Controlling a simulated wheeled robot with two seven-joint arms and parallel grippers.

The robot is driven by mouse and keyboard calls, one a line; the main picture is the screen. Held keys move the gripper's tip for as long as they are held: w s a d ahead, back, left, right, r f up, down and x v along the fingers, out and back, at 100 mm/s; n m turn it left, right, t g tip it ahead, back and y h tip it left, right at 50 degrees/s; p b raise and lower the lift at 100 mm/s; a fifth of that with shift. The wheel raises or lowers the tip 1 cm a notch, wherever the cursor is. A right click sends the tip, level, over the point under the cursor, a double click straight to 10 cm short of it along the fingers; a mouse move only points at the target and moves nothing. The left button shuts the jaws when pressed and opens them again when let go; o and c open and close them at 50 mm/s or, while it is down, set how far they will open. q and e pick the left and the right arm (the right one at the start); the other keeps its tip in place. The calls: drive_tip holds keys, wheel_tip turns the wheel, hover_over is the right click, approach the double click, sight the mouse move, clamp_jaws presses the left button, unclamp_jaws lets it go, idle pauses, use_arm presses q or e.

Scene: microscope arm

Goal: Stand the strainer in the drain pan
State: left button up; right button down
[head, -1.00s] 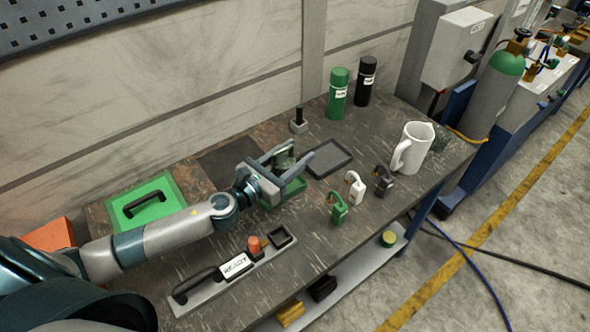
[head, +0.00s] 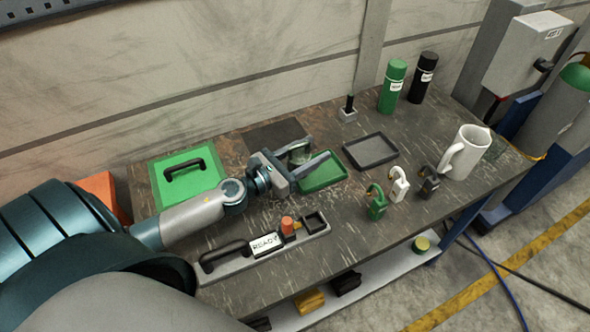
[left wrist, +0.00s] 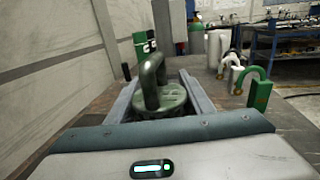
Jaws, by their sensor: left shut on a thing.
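The strainer (left wrist: 167,98) is green, with a perforated round plate and an upright loop handle in the left wrist view. In the head view it shows small and partly hidden (head: 300,153). My left gripper (head: 312,154) is shut on it, with a finger on each side. A green shallow tray (head: 322,177) lies just right of the strainer, partly under the near finger. A dark grey shallow tray (head: 370,152) lies farther right, empty. I cannot tell by looks which is the drain pan. The strainer's underside is hidden. My right gripper is not in view.
Green (head: 377,204), white (head: 399,185) and black (head: 428,183) padlocks stand right of the green tray, near a white jug (head: 466,153). A READY-marked holder (head: 264,244) lies in front. A dark mat (head: 275,138) lies behind the gripper. Spray cans (head: 392,88) stand at the back.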

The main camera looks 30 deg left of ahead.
sight(294, 157)
use_arm(q)
drive_tip(key=a+f, duration=0.1)
drive_tip(key=s+a, duration=0.1)
drive_tip(key=s+a+f+b, duration=0.1)
drive_tip(key=a, duration=0.1)
drive_tip(key=shift+s+f, duration=0.1)
drive_tip(key=shift+f, duration=0.2)
drive_tip(key=shift+f, duration=0.15)
drive_tip(key=shift+d+f, duration=0.1)
drive_tip(key=shift+f, duration=1.8)
drive_tip(key=shift+f, duration=0.1)
drive_tip(key=shift+f+b, duration=0.1)
drive_tip(key=shift+b, duration=0.3)
drive_tip(key=o, duration=1.1)
